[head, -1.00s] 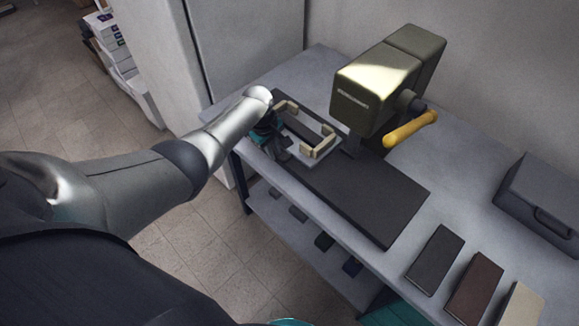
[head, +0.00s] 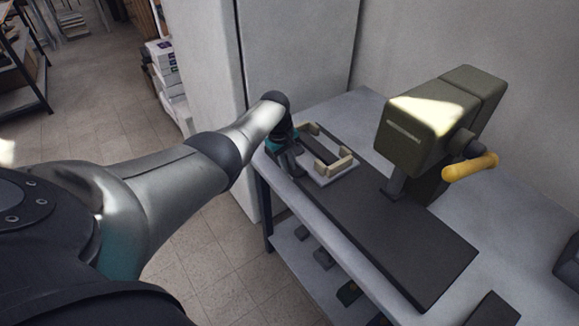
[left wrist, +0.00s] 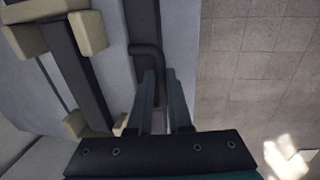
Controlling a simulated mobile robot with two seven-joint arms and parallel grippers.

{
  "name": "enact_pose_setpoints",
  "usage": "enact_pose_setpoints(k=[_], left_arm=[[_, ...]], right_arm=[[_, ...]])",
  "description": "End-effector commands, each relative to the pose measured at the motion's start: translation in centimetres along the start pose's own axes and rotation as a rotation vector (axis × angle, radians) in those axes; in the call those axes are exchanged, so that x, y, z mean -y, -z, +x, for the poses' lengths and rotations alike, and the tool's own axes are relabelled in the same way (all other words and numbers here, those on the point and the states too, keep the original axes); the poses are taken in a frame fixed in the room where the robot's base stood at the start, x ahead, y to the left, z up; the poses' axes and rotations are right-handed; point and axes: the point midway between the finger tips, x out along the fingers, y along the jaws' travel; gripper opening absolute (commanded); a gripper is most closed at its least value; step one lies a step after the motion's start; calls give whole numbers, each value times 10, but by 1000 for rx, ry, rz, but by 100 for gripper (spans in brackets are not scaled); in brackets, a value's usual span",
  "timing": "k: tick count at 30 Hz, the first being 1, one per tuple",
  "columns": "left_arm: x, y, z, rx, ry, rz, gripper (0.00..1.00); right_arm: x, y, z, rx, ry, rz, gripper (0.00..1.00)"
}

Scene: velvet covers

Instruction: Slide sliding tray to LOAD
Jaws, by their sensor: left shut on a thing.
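The sliding tray (head: 319,181) is a pale grey plate with cream corner blocks, near the far left end of a long black base (head: 420,255). It also shows in the left wrist view (left wrist: 40,65), with its cream blocks at left. My left gripper (head: 294,168) is at the tray's near left edge, shut on a dark handle there. In the left wrist view, my left gripper's fingers (left wrist: 160,80) close around that bent dark handle (left wrist: 146,52). No LOAD marking is legible. My right gripper is out of view.
An olive press head (head: 430,120) with a yellow lever (head: 470,166) stands right of the tray, behind the base. The black base between tray and its right end is clear. A grey cabinet (head: 300,50) stands beyond the table (head: 355,105). A dark slab lies at lower right.

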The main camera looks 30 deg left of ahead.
Motion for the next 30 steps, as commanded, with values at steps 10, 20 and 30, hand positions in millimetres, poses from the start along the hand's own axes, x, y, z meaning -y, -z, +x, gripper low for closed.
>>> enact_pose_setpoints(k=[10, 20, 30], left_arm=[[1, 4, -1, -11, -2, -2, 41], [0, 3, -2, -7, -2, -1, 47], [-1, 3, -39, -8, -4, -1, 47]], right_arm=[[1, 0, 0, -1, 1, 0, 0], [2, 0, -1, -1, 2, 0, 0], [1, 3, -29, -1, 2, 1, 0]])
